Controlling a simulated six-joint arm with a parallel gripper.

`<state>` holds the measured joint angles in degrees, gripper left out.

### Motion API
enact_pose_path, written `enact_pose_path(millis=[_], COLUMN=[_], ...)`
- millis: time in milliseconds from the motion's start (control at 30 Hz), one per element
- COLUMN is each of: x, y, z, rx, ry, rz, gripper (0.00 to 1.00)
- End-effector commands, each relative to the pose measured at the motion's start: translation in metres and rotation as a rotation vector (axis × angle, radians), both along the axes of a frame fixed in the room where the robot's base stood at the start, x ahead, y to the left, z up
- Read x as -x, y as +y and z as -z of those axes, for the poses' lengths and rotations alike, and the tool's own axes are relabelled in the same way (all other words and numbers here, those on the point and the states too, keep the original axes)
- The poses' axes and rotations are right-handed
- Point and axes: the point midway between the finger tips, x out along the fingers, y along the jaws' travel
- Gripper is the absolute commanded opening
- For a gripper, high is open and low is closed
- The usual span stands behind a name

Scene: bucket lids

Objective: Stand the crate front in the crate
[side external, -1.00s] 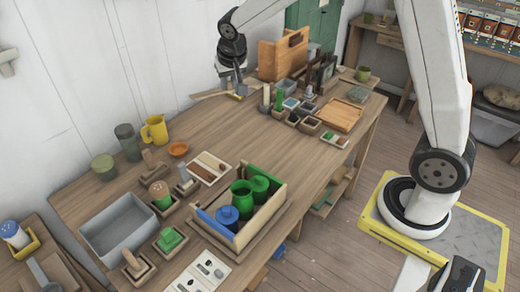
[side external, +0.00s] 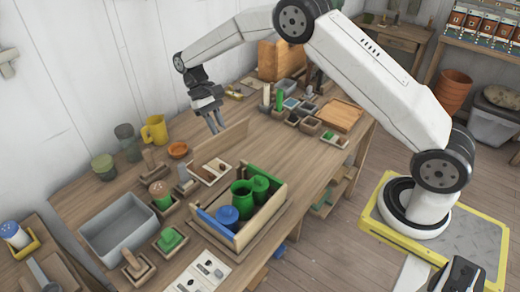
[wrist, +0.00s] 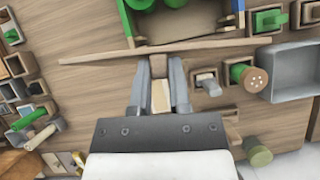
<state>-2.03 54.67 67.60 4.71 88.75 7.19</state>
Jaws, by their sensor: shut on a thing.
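The crate front is a thin, long wooden board (side external: 232,136). My gripper (side external: 215,124) is shut on it and holds it on edge, seemingly above the table, behind the crate in the side view. In the wrist view the board (wrist: 100,56) runs across in front of the gripper (wrist: 159,70), which grips it near its middle. The crate (side external: 266,217) stands on the table with wooden, green and blue parts, and holds green and blue pots.
A tray with light and dark fillings (side external: 212,168) lies between board and crate. A grey bin (side external: 117,228), a yellow mug (side external: 154,130) and an orange bowl (side external: 178,149) stand to the left. Small boxes (side external: 308,124) crowd the right. Some bare table lies right of the board.

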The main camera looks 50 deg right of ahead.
Motion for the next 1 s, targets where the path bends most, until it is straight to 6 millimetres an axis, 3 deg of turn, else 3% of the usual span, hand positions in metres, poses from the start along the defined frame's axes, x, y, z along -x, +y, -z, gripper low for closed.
enact_pose_path(millis=[200,400,1000], x=[0.005,0.008,0.009], y=[0.029,0.043,0.046], z=[0.014,0.018,0.021], rx=[-0.010,-0.012,-0.012], ry=[0.142,0.209,0.223], rz=[-0.081,-0.113,-0.118], gripper=[0.00,0.00,0.00])
